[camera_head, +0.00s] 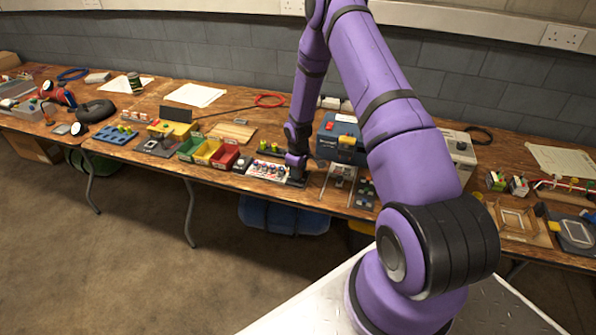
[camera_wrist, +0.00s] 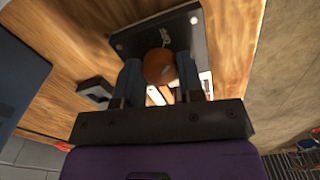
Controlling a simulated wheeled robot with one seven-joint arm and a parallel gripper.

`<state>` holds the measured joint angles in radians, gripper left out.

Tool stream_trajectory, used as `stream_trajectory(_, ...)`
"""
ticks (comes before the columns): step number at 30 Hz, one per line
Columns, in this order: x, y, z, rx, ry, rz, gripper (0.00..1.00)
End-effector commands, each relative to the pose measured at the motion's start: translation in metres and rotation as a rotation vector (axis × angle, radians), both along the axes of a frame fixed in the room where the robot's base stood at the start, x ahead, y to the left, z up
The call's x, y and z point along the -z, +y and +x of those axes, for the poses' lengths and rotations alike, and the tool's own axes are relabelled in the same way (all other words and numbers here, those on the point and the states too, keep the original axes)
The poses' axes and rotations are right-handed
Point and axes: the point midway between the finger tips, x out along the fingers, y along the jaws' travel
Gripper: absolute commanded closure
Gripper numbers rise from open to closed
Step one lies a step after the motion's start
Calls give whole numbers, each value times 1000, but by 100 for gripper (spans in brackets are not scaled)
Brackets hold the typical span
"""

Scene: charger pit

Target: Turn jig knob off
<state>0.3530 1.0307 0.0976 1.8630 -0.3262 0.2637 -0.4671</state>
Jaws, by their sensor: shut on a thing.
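In the wrist view an orange-brown round knob (camera_wrist: 160,66) stands on a dark rectangular plate (camera_wrist: 135,42), the jig. My gripper (camera_wrist: 159,72) has one finger on each side of the knob and is shut on it. A pale mark shows on the plate beyond the knob. In the head view my gripper (camera_head: 297,160) points down at the front edge of the workbench. The knob is hidden behind it there, and only a dark bit of the jig base (camera_head: 297,180) shows. The knob's on or off setting cannot be read.
A white panel with coloured parts (camera_head: 268,170) lies just left of my gripper. Red, yellow and green bins (camera_head: 207,152) stand further left. A blue toolbox (camera_head: 341,138) stands close on the right. The wooden bench (camera_head: 245,108) has bare room towards the wall.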

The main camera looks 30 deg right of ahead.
Motion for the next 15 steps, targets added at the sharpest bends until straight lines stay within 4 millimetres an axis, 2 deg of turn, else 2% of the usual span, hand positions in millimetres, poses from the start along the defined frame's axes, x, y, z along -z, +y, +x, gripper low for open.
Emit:
stream_trajectory(6,0,-1,1,-173,-2,0,88)
stream_trajectory(15,0,-1,1,-334,-3,-1,88)
